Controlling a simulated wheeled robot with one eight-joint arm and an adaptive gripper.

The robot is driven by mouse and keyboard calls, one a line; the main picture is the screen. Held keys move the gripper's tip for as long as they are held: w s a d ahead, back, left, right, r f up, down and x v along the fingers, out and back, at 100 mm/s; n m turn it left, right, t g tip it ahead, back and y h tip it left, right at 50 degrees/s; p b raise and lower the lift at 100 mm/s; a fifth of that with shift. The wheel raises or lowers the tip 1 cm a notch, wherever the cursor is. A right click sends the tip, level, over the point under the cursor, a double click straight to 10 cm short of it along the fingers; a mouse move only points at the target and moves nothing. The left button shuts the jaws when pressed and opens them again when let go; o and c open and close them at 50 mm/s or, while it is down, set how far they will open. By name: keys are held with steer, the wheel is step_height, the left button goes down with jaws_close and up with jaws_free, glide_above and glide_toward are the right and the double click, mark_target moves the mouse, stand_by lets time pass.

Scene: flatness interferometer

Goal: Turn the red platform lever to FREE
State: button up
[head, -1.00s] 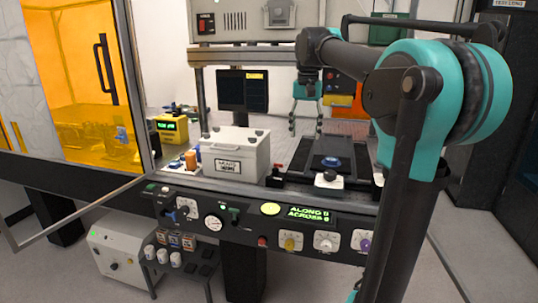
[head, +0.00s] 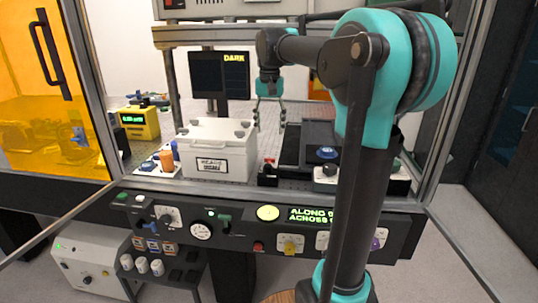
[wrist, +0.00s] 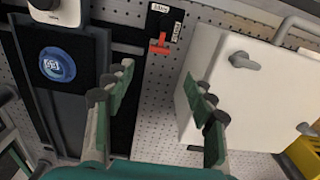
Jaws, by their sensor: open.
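The red lever (wrist: 160,45) is in the wrist view, near the top, on a black block with small labels too small to read surely. In the head view the red lever (head: 268,163) sits at the front of the bench, between the white box and the black stage. My gripper (head: 269,128) hangs above the bench behind the lever in the head view. In the wrist view my gripper (wrist: 158,88) is open and empty, fingers wide apart. The lever shows beyond the fingertips, apart from them.
The white box (head: 215,135) with grey knobs stands left of the lever. It also shows close to one finger in the wrist view (wrist: 240,95). The black stage (head: 292,145) with a blue disc (wrist: 57,64) is on the other side. A control panel (head: 250,212) runs below the bench front.

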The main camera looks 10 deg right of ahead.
mark_target(269, 165)
step_height(269, 165, down, 11)
steer(key=shift+r, duration=0.1)
stand_by(0.3)
steer(key=c, duration=1.2)
